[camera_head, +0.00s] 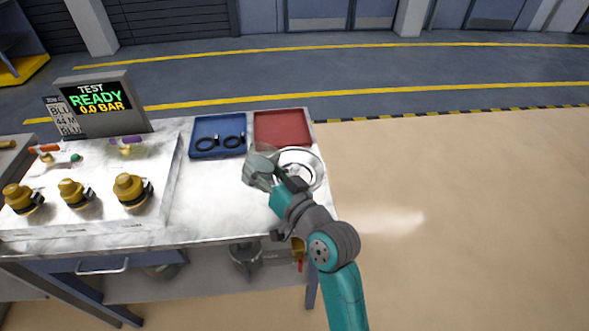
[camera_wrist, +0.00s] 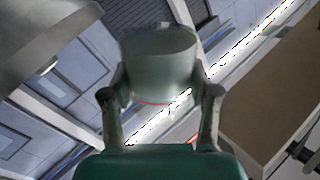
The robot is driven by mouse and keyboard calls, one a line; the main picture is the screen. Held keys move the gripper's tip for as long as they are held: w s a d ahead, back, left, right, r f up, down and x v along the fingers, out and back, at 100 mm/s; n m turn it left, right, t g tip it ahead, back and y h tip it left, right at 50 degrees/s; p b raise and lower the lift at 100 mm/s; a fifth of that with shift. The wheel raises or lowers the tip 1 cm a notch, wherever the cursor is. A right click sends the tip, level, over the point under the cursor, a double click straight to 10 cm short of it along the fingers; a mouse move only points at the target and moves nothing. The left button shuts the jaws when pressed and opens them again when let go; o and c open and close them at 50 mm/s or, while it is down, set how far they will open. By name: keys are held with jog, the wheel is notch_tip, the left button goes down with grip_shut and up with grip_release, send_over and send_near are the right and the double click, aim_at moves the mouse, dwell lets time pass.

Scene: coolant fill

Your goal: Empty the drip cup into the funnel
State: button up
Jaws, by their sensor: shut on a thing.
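My gripper (camera_head: 277,180) is shut on the drip cup (camera_head: 258,167), a pale, see-through cup, above the right end of the bench. In the wrist view the cup (camera_wrist: 160,62) sits between the two fingers of my gripper (camera_wrist: 162,95), with a thin red line near its lower edge. The cup looks tilted; whether liquid is inside cannot be told. The funnel (camera_head: 313,163), a pale round rim, is just right of the cup and partly hidden by my gripper. The cup appears beside the funnel's opening rather than over it.
A blue tray (camera_head: 204,153) with black rings and a red tray (camera_head: 283,126) lie behind the funnel. Brass fittings (camera_head: 72,193) stand on the left panel, below a screen (camera_head: 96,97) reading "TEST READY 0.0 BAR". The bench top (camera_head: 214,201) left of my gripper is clear.

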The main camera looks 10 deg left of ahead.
jog(key=shift+w+d+f+m, duration=0.1)
jog(key=shift+d+m, duration=0.05)
jog(key=shift+m, duration=0.15)
jog(key=shift+w+d+r+m, duration=0.4)
jog(key=shift+w+m, duration=0.05)
jog(key=shift+m, duration=0.35)
dwell(0.3)
jog(key=shift+w+d+f+m+p, duration=0.1)
jog(key=shift+f+m+p, duration=0.2)
jog(key=shift+m, duration=0.55)
jog(key=shift+f+m+p, duration=0.1)
jog(key=shift+f+m, duration=0.3)
jog(key=shift+m, duration=0.45)
dwell(0.6)
jog(key=shift+r+m+p, duration=0.3)
jog(key=shift+r+m, duration=0.15)
jog(key=shift+m, duration=0.45)
dwell(0.6)
jog(key=shift+w+d+f+m, duration=0.15)
jog(key=shift+f+m, duration=0.25)
jog(key=shift+m, duration=0.5)
dwell(0.4)
jog(key=shift+w+d+r+m, duration=0.35)
jog(key=shift+w+d+m, duration=0.15)
jog(key=shift+m, duration=0.4)
dwell(0.6)
